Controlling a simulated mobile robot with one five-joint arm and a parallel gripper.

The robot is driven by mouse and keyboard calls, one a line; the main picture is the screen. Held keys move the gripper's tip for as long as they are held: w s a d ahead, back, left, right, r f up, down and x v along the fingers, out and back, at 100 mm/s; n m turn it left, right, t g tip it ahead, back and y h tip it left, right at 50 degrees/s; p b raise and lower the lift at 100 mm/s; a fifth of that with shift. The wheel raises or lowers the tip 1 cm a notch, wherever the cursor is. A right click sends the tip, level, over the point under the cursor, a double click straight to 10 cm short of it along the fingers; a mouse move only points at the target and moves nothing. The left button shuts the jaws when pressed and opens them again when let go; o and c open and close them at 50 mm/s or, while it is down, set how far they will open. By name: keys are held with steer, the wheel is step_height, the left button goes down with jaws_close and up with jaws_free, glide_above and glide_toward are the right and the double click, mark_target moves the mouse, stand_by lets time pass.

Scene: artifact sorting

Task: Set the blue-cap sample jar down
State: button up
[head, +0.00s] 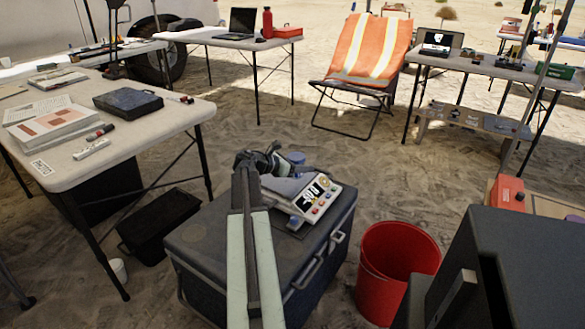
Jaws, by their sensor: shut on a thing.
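The blue-cap sample jar (297,157) shows as a small blue cap just right of my gripper (278,160). My gripper is shut on the jar, above the far side of a weighing scale (318,199). The jar's lower part is mostly hidden behind the scale and my gripper. I cannot tell whether its base touches anything. The scale has a lit display and several coloured buttons, and it sits on a large dark case (195,248). My arm crosses the case from the near edge and covers part of its top.
A red bucket (396,262) stands on the sand right of the case. A table (170,125) with papers and a black box (128,102) is at left. A black crate (160,225) lies beside the case. An orange folding chair (362,52) stands behind, with open sand before it.

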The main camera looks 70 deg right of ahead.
steer(key=w+d, duration=0.2)
steer(key=w, duration=0.1)
steer(key=w+d, duration=0.1)
steer(key=w, duration=0.1)
steer(key=shift+d+f, duration=0.3)
step_height(320, 180, down, 4)
steer(key=b, duration=0.4)
steer(key=shift+r, duration=0.25)
steer(key=shift+f, duration=0.15)
steer(key=o, duration=1.4)
